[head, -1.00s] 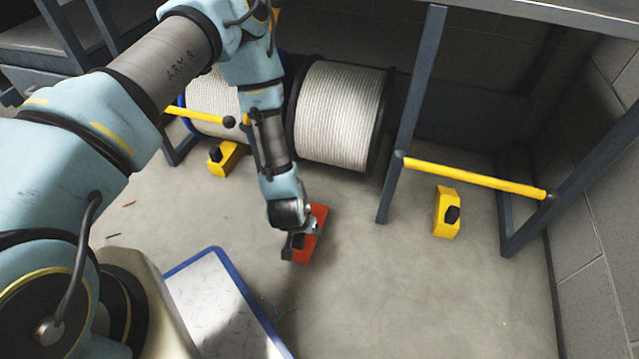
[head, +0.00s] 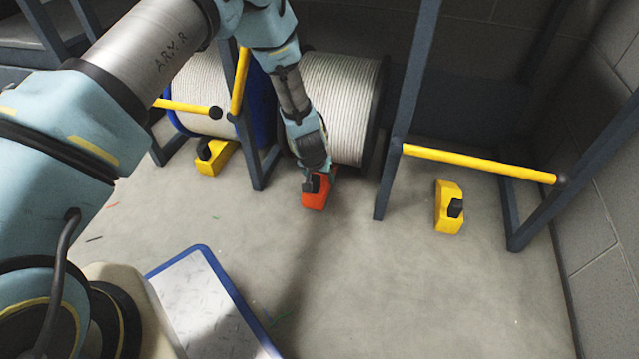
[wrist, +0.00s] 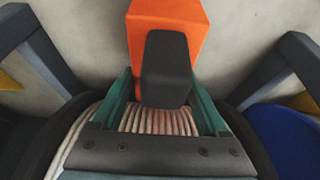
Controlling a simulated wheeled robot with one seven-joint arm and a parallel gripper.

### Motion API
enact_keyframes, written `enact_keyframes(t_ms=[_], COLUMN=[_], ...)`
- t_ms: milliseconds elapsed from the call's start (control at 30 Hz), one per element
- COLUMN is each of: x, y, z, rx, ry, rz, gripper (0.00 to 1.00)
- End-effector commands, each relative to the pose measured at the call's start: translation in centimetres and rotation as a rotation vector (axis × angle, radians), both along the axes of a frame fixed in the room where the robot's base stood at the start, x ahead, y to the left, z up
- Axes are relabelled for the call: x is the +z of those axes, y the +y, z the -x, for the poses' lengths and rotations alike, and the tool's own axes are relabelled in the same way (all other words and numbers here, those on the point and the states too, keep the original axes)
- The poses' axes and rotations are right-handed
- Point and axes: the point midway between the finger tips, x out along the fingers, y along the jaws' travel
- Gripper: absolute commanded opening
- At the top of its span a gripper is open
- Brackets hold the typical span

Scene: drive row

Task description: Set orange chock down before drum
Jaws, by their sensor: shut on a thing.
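The orange chock (head: 314,200) is in front of the right-hand cable drum (head: 340,108), close to its lower front, in the head view. My gripper (head: 318,182) is shut on the chock's dark grip block. In the wrist view the orange chock (wrist: 165,30) shows beyond its black block (wrist: 166,68), which sits between my green fingers (wrist: 166,92). The drum's pale windings (wrist: 158,121) show below the block. The chock is at or near floor level; I cannot tell whether it touches the floor or the drum.
A second drum (head: 200,95) stands on the left behind a yellow bar (head: 185,106), with a yellow chock (head: 214,159) before it. Another yellow chock (head: 449,208) lies in the right bay below a yellow bar (head: 480,164). Dark posts (head: 395,175) flank the middle bay. A blue-rimmed panel (head: 238,303) is in front.

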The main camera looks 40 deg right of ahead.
Motion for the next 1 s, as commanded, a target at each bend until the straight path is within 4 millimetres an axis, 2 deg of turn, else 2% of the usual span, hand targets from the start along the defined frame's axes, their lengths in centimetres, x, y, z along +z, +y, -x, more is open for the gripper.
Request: enact_keyframes(t_ms=[100,533,567,767,1000], x=[-1.4,-1.7,-1.8,-1.7,-1.6], y=[-0.3,-0.2,-0.2,-0.2,-0.2], z=[-0.1,-0.1,-0.1,-0.1,-0.1], rx=[0.0,0.0,-0.001,0.0,0.0], ry=[0.001,-0.001,0.0,0.001,0.001], rz=[0.0,0.001,-0.001,-0.001,-0.001], gripper=[0.0,0.0,0.78,1.0,1.0])
